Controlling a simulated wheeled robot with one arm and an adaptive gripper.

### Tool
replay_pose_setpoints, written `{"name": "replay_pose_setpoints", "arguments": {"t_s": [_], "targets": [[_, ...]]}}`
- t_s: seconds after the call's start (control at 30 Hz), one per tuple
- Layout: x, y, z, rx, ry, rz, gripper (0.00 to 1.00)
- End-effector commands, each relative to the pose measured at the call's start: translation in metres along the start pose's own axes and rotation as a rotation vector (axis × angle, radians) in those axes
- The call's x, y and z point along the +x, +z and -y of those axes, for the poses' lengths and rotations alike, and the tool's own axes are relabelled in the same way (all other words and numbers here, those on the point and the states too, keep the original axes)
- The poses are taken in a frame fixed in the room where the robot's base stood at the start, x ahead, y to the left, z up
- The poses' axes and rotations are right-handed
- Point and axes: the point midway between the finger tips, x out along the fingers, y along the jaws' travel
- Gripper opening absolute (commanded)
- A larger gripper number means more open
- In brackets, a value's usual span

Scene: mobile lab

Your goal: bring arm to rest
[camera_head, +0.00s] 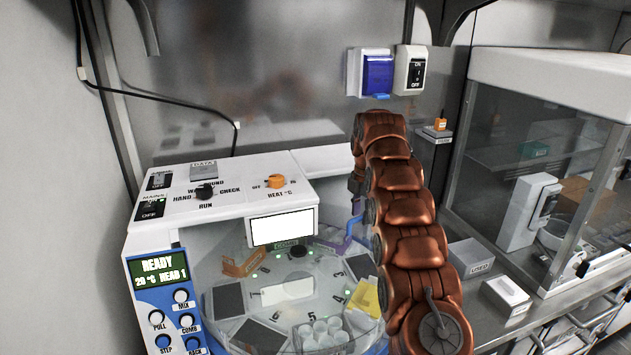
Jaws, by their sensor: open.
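My copper-coloured arm (408,240) rises from the lower right and reaches away from me, along the right side of the lab machine (215,207). At its far end it bends over and down to the left, near the back right of the machine. My gripper's fingers do not show; they are hidden behind or below the arm links. Nothing held can be seen.
The machine's round clear-covered deck (215,275) carries white cups (320,332) and a yellow piece (366,297). A grey box (470,257) and white box (507,295) stand on the steel bench right of the arm. A glass cabinet (540,150) stands further right.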

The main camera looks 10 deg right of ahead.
Motion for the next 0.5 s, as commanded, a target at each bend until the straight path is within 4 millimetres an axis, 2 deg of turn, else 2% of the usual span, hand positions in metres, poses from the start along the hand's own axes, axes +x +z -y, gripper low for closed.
{"name": "replay_pose_setpoints", "arguments": {"t_s": [0.17,0.5], "targets": [[-0.005,-0.005,0.003,0.024,-0.005,-0.002,0.41],[-0.036,-0.037,0.030,0.221,-0.023,-0.005,0.41]]}}
